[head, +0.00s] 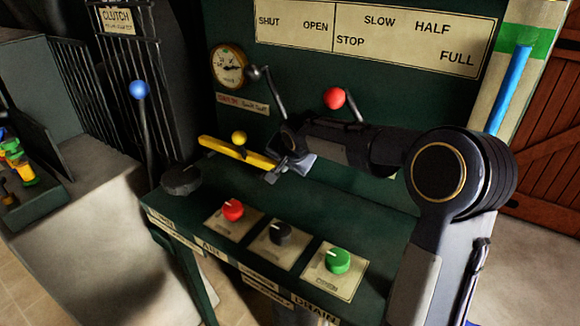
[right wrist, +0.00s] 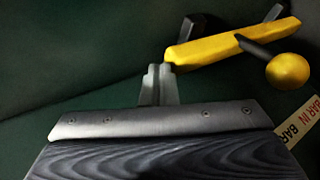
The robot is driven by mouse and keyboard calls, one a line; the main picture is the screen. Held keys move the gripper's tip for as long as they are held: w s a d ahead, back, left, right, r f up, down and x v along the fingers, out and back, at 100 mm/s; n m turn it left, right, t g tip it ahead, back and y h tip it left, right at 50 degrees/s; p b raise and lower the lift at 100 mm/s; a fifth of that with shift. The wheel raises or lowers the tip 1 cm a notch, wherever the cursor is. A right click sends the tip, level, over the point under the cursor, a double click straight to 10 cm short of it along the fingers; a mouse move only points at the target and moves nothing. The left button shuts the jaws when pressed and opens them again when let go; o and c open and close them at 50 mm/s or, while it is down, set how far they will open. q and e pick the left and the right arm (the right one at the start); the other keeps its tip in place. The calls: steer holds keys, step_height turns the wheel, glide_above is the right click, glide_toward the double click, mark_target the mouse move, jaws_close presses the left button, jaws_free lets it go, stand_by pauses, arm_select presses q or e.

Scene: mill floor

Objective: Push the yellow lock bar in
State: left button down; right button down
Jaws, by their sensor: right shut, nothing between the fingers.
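The yellow lock bar (head: 222,149) lies along the green panel, just above the ledge. A yellow ball knob (head: 239,138) stands out from it on a short dark stem. My right gripper (head: 272,177) is shut and empty at the right end of the bar. In the right wrist view, the shut fingertips (right wrist: 160,71) are right by the near end of the lock bar (right wrist: 225,43). I cannot tell whether they touch it. The ball knob (right wrist: 288,70) is on the right there. My left gripper is not in view.
A red-knobbed lever (head: 334,98) rises behind my right arm, and a grey-knobbed lever (head: 254,73) stands near the gauge (head: 228,66). Red (head: 232,210), black (head: 280,232) and green (head: 338,260) dials sit on the ledge below. A blue-knobbed lever (head: 139,90) is at left.

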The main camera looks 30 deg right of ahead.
mark_target(260, 158)
steer(key=w+a, duration=0.1)
steer(key=w, duration=0.1)
steer(key=w+a+p, duration=0.1)
steer(key=w, duration=0.1)
steer(key=w+a, duration=0.2)
steer(key=shift+w, duration=0.3)
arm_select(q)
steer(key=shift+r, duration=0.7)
arm_select(e)
steer(key=shift+r, duration=0.1)
steer(key=shift+s+d, duration=0.1)
